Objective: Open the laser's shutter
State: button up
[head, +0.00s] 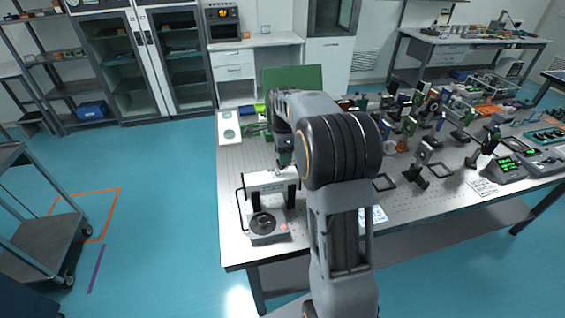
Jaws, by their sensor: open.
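My gripper (273,206) points down over the near left part of the optical table (234,190). Its two dark fingers hang apart below a white crosspiece, with nothing seen between them. A small grey box with a round black top and a red spot (268,233) stands on the table just below and in front of the fingers. I cannot tell whether the fingers touch it. I cannot make out for sure which thing is the laser, or its shutter. Green parts (255,130) stand behind the gripper, partly hidden by my arm.
Crowded optical mounts (425,110) fill the table's right side. Controllers with green displays (506,167) stand at the right. A green panel (292,79) rises at the back. A cart (40,245) stands at the left. The floor between cart and table is clear.

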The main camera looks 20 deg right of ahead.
jog(key=shift+f, duration=2.2)
jog(key=c, duration=0.9)
